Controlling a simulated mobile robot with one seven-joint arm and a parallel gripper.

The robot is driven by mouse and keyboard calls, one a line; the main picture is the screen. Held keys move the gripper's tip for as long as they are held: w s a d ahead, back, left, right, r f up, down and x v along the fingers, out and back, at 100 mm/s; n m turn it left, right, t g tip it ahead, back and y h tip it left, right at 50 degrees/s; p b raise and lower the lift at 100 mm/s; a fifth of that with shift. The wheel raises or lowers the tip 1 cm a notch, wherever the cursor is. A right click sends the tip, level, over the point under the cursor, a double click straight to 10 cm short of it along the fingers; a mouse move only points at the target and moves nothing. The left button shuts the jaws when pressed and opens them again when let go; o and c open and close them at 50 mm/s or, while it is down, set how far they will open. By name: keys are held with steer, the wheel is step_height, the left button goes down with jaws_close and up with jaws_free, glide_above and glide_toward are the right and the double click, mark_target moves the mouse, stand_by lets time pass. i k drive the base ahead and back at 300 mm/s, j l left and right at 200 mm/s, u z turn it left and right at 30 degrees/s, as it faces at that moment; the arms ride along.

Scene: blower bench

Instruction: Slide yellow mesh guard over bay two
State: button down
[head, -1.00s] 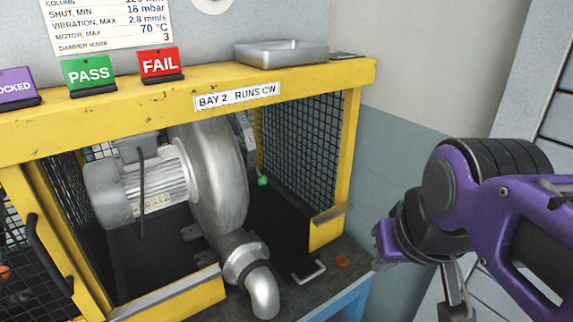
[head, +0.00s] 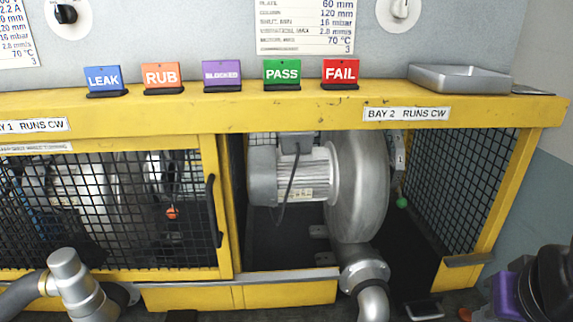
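The yellow mesh guard (head: 222,215) stands across bay one at the left, with black mesh in a yellow frame and a black upright handle (head: 212,205) near its right edge. Bay two (head: 408,113), labelled "BAY 2 RUNS CW", is open at the front. A grey blower (head: 357,190) with a finned motor sits inside it, and its outlet elbow (head: 368,285) comes out at the front. Part of my purple and black arm shows at the lower right corner, right of bay two. My gripper's fingertips are not visible.
Blue, orange, purple, green and red tags (head: 341,74) stand along the yellow top beam, with a metal tray (head: 458,78) at its right end. A metal pipe fitting (head: 72,285) stands before bay one. A small metal handle (head: 424,311) lies low before bay two.

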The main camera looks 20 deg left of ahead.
mark_target(208, 144)
steer(key=u, duration=2.35)
steer(key=i+j, duration=0.25)
steer(key=j, duration=0.15)
steer(key=i+j, duration=0.3)
steer(key=j, duration=0.15)
steer(key=i+j, duration=0.1)
steer(key=j, duration=0.2)
steer(key=i+j, duration=0.1)
steer(key=j, duration=0.2)
steer(key=i+j+z, duration=0.1)
steer(key=j, duration=0.25)
steer(key=k+l, duration=0.1)
steer(key=l, duration=0.35)
steer(key=k+l, duration=0.1)
steer(key=l, duration=0.3)
